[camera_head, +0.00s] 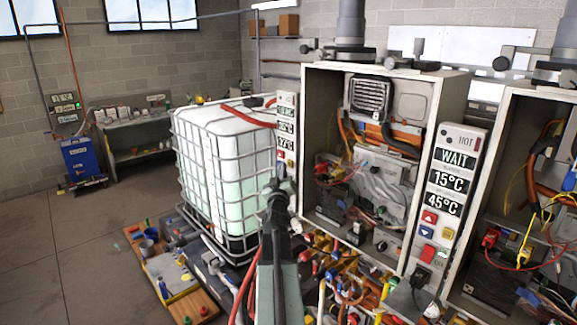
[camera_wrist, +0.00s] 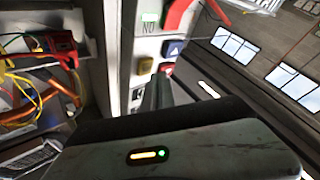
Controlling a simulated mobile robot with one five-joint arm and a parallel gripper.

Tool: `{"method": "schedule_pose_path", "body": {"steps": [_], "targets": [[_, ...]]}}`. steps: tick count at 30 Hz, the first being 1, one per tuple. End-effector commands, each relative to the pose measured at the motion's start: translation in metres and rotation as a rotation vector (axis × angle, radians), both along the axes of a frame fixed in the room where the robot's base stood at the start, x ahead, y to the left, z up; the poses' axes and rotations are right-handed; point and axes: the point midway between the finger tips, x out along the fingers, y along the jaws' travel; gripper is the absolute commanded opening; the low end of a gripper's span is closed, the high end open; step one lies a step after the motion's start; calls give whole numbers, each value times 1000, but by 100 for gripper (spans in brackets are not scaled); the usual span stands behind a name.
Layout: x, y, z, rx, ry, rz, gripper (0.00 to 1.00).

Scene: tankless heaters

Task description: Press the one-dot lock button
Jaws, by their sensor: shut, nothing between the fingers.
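My gripper (camera_head: 278,186) is shut and empty, with its tip at the lower end of the narrow control panel (camera_head: 287,120) on the left heater. In the wrist view my gripper (camera_wrist: 160,90) points at a pale panel with a blue button (camera_wrist: 174,48), a white-yellow button (camera_wrist: 145,66) and a small red button (camera_wrist: 166,67). The fingers partly cover this area. I cannot tell whether the tip touches a button. The right panel (camera_head: 455,165) reads WAIT, 15°C and 45°C, with several coloured buttons below. I cannot make out a one-dot mark on any button.
The open left heater cabinet (camera_head: 312,125) shows hoses and wiring inside; another open cabinet (camera_head: 487,190) stands at the right. A caged white tank (camera_head: 222,150) stands close to the left of my gripper. Pipes and valves crowd below the heaters. The floor (camera_head: 80,240) at left is clear.

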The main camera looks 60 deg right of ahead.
Motion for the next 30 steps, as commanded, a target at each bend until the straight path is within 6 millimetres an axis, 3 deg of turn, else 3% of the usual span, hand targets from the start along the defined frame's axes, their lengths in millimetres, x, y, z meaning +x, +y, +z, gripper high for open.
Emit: {"method": "schedule_pose_path", "body": {"steps": [7, 21, 30], "targets": [[1, 4, 0, 0, 0, 0, 0], [17, 53, 0, 0, 0, 0, 0], [18, 56, 0, -1, 0, -1, 0]]}}
